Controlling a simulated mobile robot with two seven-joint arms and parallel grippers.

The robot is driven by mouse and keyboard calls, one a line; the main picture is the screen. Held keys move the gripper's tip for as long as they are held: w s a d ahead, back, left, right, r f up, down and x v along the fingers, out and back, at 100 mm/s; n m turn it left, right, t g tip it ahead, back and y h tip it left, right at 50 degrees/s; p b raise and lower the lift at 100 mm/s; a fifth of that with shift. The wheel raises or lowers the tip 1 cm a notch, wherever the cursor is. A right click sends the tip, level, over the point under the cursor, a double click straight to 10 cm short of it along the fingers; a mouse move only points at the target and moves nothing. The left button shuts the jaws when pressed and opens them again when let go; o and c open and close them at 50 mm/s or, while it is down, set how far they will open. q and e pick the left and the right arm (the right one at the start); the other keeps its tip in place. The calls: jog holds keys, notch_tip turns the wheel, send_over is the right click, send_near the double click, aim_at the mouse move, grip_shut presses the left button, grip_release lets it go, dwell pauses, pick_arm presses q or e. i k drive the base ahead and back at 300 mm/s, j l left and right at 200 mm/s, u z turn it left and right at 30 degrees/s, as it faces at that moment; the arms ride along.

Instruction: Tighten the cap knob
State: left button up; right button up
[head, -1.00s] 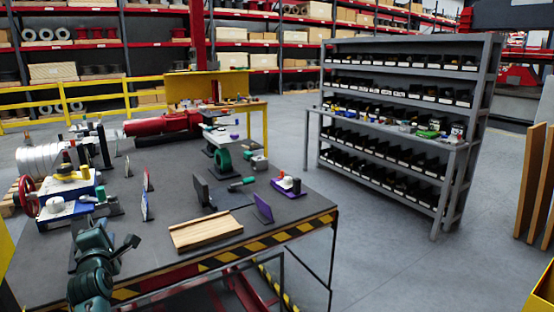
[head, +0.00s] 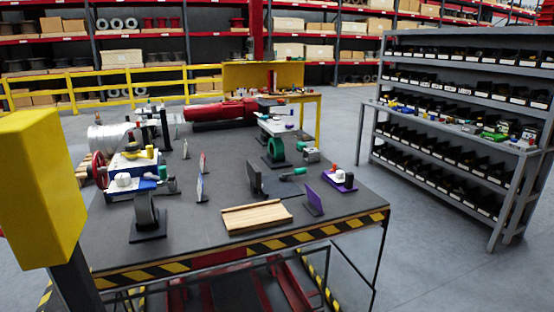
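Several valve-like parts stand on the dark workbench (head: 215,240). A blue-based unit (head: 119,194) at the left carries a round white knob (head: 123,179). A second blue-based unit (head: 120,163) behind it has a yellow cylinder (head: 150,151). A purple base (head: 343,185) at the right carries a white rounded part (head: 339,176) and a dark one. I cannot tell which of these is the cap knob. Neither of my grippers shows in the head view.
A wooden tray (head: 257,217) lies near the bench's striped front edge. A dark wheel on a stand (head: 145,213) and upright plates stand around it. A yellow block (head: 40,185) fills the left foreground. A bin shelf (head: 465,105) stands at right; floor between is clear.

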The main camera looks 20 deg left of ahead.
aim_at(133, 147)
jog(key=j+u, duration=0.1)
jog(key=u, duration=0.3)
jog(key=k+j+u, duration=0.15)
jog(key=u, duration=0.3)
jog(key=j+u, duration=0.15)
jog(key=u, duration=0.25)
